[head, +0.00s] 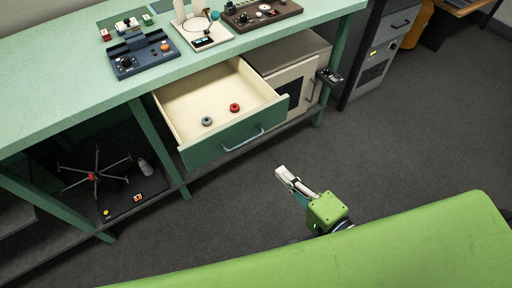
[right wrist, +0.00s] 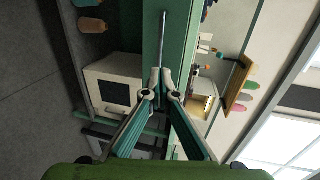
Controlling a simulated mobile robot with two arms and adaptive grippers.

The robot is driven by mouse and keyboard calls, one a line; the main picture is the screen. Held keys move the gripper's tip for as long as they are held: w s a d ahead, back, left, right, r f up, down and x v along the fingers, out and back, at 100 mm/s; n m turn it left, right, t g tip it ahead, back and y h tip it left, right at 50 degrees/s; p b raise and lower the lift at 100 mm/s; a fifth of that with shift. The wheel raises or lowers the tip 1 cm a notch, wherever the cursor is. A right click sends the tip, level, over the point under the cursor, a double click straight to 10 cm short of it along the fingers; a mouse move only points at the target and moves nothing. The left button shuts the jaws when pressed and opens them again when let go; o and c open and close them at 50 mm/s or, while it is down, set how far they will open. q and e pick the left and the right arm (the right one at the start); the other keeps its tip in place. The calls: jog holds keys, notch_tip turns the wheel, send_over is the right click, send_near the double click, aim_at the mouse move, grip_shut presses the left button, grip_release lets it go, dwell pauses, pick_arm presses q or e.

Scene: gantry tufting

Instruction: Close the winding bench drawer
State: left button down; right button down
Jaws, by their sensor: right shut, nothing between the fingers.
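The winding bench drawer (head: 262,92) is pulled out from the green bench. Its inside is cream and its front (head: 205,153) is green with a silver bar handle (head: 244,139). A red ring (head: 235,107) and a grey ring (head: 207,121) lie inside. My right gripper (head: 281,173) is shut and empty, in front of and below the drawer front, apart from it in the head view. In the right wrist view the shut fingertips (right wrist: 161,74) point at the green front (right wrist: 180,45), close to the end of the handle (right wrist: 162,38). My left gripper is not in view.
The bench top (head: 60,75) carries a blue device (head: 142,57) and other instruments. A lower shelf holds a spider-like stand (head: 92,176). Grey floor (head: 400,140) is clear at right.

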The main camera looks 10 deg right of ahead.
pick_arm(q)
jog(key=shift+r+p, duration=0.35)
pick_arm(e)
jog(key=x, duration=1.2)
jog(key=shift+w, duration=0.2)
jog(key=shift+a, duration=0.1)
